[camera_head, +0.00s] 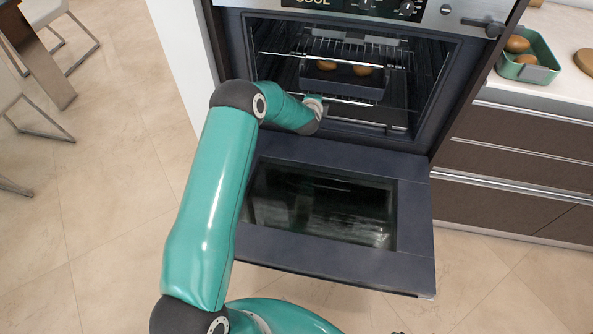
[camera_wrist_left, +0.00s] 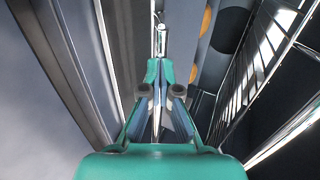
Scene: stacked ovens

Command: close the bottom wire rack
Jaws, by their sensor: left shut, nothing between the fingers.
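The oven (camera_head: 232,60) stands open, its door (camera_head: 415,230) folded down toward me. Inside, a low wire rack's front bar (camera_head: 352,101) shows just below a dark tray (camera_head: 340,86) holding round brown items. The rest of this rack is mostly hidden in shadow, so how far out it sits is hard to tell. My left gripper (camera_head: 318,103) is at the oven mouth, beside the left part of that bar. Whether they touch is unclear. In the left wrist view the gripper (camera_wrist_left: 160,70) is shut and empty, with wire side rails (camera_wrist_left: 262,50) to the right. My right gripper is out of view.
An upper wire rack (camera_head: 350,48) sits higher in the oven. Control knobs (camera_head: 406,8) are above the opening. A counter (camera_head: 545,85) at right holds a green dish (camera_head: 550,62). Dark drawers (camera_head: 520,150) are below it.

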